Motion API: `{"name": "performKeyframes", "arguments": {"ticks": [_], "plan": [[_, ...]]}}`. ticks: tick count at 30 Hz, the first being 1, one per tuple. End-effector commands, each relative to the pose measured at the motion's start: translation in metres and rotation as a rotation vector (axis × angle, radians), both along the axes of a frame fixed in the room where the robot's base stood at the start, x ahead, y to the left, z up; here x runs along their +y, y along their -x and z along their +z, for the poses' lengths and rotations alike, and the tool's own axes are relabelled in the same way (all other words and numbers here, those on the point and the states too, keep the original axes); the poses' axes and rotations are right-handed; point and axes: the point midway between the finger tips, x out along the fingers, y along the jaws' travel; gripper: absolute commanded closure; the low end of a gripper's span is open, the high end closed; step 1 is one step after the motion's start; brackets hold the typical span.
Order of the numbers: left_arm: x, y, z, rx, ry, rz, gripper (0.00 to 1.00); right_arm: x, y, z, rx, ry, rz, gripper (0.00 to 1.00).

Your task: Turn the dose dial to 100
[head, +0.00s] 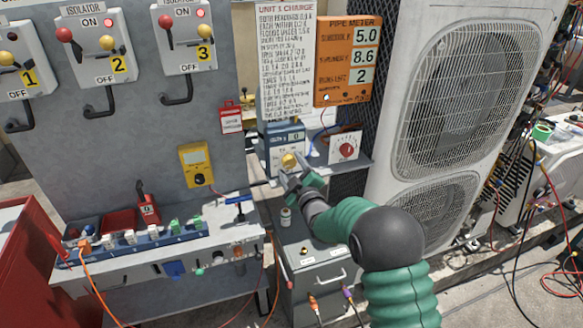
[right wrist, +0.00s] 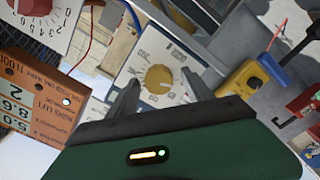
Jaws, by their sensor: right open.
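A yellow dial (head: 288,160) sits on the white front plate of a blue-grey box (head: 283,137), whose small display seems to read 0. The dial's lettering is too small to read, so I cannot confirm it is the dose dial. In the right wrist view the yellow dial (right wrist: 159,78) lies between my fingers. My right gripper (head: 295,174) is open at this dial; it also shows in the right wrist view (right wrist: 160,84), one finger on each side. I cannot tell whether the fingers touch it. My left gripper is out of view.
A red dial (head: 346,150) on a white scale plate stands right of the box; it also shows in the wrist view (right wrist: 35,6). An orange pipe meter board (head: 347,58) hangs above. A yellow meter (head: 196,164) is at left, a large condenser (head: 400,120) at right.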

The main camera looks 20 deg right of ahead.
Motion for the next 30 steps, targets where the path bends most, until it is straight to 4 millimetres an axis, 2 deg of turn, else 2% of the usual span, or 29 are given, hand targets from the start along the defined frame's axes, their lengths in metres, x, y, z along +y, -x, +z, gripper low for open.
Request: {"name": "performKeyframes", "arguments": {"ticks": [3,16,23,30], "plan": [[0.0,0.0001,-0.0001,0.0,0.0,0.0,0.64,-0.0001,0.0006,0.0003,0.0,0.0,0.0,0.44],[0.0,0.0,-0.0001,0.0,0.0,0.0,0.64,-0.0001,0.0006,-0.0006,0.001,0.0,0.0,1.0],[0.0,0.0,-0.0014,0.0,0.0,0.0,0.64,-0.0001,0.0007,-0.0017,0.003,-0.011,0.0,1.0],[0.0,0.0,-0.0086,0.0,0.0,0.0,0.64,-0.0005,0.0008,-0.0038,0.007,-0.096,-0.002,1.0]]}}
